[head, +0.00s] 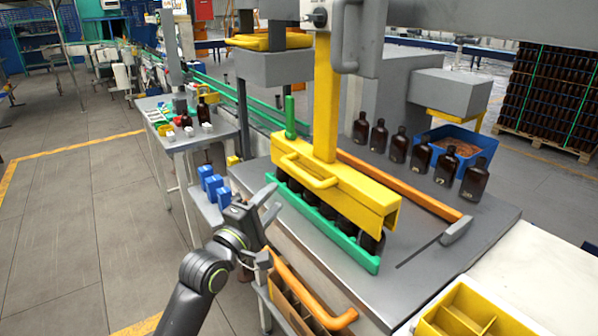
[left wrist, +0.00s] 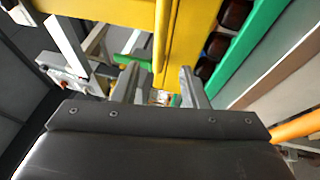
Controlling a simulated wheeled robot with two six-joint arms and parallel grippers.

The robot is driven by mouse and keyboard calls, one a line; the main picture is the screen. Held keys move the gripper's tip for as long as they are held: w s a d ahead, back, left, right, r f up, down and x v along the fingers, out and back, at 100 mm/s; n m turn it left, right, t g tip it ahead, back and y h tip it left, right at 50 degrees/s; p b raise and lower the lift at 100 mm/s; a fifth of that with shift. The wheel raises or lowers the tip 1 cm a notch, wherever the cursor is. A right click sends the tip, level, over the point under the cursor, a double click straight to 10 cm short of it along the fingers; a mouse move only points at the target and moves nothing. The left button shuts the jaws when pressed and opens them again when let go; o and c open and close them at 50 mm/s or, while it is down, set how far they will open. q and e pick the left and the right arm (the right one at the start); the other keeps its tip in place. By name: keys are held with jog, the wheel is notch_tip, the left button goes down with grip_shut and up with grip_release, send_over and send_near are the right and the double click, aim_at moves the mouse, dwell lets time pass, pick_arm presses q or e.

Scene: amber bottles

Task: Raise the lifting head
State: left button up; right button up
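The yellow lifting head (head: 345,188) hangs on a yellow column (head: 325,95), low over a row of dark bottles in a green tray (head: 348,248). Its front carries a yellow bar handle (head: 318,183). My left gripper (head: 275,200) is open, to the left of the handle and near the green tray. In the left wrist view the fingers (left wrist: 160,75) are spread, with the yellow handle (left wrist: 161,40) beyond and in line with the gap. I see no grip on it. Bottle tops are partly hidden under the head. My right gripper is not in view.
Several amber bottles (head: 399,146) stand behind an orange rail (head: 400,186) on the grey table. A blue crate (head: 462,140) is behind them. Blue blocks (head: 213,187) sit left of my gripper. An orange-handled crate (head: 300,300) is below it.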

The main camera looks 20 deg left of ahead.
aim_at(299, 172)
pick_arm(q)
jog(key=p+x, duration=0.1)
jog(key=x, duration=1)
jog(key=shift+w+d, duration=0.1)
jog(key=shift+w, duration=0.2)
grip_shut()
